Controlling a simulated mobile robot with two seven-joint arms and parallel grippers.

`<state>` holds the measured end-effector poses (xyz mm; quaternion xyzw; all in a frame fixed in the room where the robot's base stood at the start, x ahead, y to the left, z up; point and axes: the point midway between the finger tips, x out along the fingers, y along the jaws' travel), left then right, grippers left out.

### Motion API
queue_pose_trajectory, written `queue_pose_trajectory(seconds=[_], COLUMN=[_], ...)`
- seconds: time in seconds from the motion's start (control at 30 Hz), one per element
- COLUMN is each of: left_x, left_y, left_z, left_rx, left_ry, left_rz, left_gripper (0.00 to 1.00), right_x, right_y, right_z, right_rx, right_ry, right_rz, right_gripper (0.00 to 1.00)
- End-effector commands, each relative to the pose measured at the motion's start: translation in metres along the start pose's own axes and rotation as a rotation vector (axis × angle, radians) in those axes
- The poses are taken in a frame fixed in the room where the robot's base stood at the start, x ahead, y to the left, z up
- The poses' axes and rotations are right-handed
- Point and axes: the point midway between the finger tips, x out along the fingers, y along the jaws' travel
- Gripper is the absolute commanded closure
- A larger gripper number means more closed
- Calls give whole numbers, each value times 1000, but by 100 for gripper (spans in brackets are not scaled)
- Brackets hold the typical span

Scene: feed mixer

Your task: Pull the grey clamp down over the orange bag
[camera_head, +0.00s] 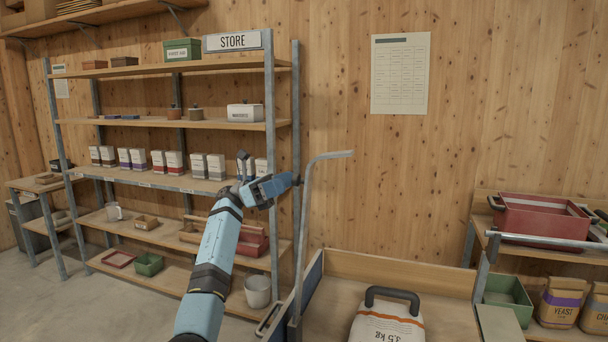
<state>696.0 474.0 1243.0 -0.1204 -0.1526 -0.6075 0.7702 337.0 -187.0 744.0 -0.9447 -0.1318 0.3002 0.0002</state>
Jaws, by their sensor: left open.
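A grey bent metal bar (303,215), which looks like the clamp, stands raised at the left side of a wooden bin (400,271). Its top end bends over to the right. A white bag with an orange stripe (385,331), marked 3.5 kg, lies in the bin, below and right of the bar. A dark handle (392,292) arches over the bag's top. The bag's lower part is cut off by the picture edge. My left gripper (244,163) is open and empty, left of the bar and in front of the store shelf. My right gripper is out of view.
The store shelf (170,125) with boxes and bags stands behind my left arm. A red crate (540,220) sits on a bench at the right, with a green bin (508,297) and paper bags (560,303) below. The space above the bag is clear.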

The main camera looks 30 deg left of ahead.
Motion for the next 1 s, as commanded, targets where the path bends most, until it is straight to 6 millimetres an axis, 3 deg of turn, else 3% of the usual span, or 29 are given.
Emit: queue_pose_trajectory(seconds=[0.1, 0.3, 0.7, 0.73, 0.97, 1.0], left_x=[26, 51, 59, 59, 59, 59], left_y=[0, 0, 0, 0, 0, 0], left_z=[1, 1, 0, 0, 0, 0], left_rx=[1, 1, 0, 0, 0, 0], left_ry=[-3, -2, -1, -1, -1, -1], left_rz=[-2, 0, 1, 1, 1, 1], left_gripper=[43, 43, 43, 45, 98, 100], right_x=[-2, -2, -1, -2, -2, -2], right_y=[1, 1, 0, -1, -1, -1], right_z=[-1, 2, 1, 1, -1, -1], right_rx=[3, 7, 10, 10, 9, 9], right_ry=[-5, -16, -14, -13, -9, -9], right_rz=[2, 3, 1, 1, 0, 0], right_gripper=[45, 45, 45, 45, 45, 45])
